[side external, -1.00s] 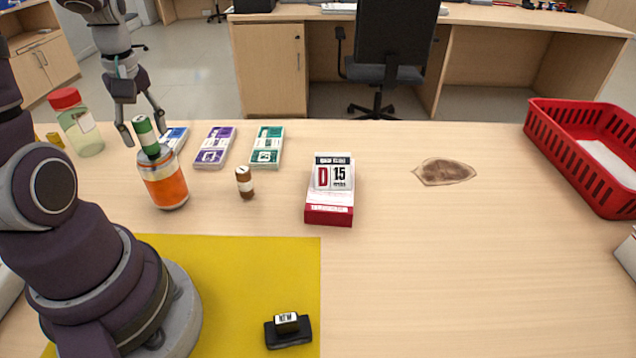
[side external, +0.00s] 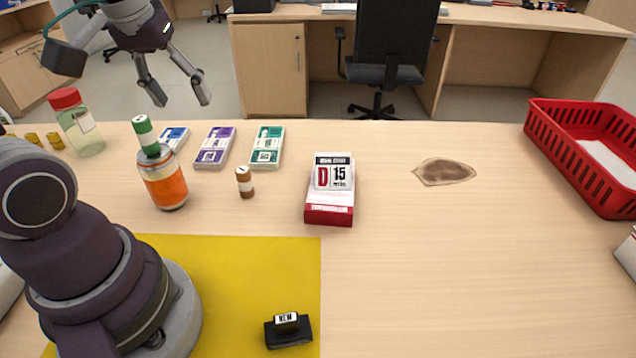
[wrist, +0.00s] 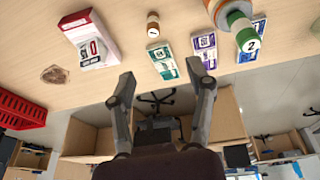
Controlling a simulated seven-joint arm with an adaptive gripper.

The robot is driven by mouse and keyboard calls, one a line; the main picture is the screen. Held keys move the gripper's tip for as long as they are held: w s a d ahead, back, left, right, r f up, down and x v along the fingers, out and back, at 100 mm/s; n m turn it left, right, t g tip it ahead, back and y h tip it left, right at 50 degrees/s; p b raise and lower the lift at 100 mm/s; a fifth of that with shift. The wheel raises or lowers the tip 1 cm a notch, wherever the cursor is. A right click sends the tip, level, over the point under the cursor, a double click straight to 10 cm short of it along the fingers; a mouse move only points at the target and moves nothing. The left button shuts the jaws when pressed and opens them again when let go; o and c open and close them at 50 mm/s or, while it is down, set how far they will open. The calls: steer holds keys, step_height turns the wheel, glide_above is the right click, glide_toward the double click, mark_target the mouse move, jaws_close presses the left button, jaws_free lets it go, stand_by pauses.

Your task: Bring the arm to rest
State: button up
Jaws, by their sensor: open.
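My gripper (side external: 180,97) is open and empty, raised above the back left part of the counter in the side view. It also shows in the wrist view (wrist: 163,88), its two fingers spread with nothing between them. Below it stands an orange bottle (side external: 164,186) with a green and white roll (side external: 146,134) upright on top. The gripper is apart from both.
A red-lidded jar (side external: 77,122) is at left, a red basket (side external: 585,155) at right, and a stamp (side external: 288,330) on the yellow mat (side external: 250,275). The right middle is mostly clear.

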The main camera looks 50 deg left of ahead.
steer(key=s+d+f+m+t+h, duration=0.1)
steer(key=d+m+t+h, duration=0.1)
steer(key=d+m, duration=0.6)
steer(key=shift+d, duration=0.25)
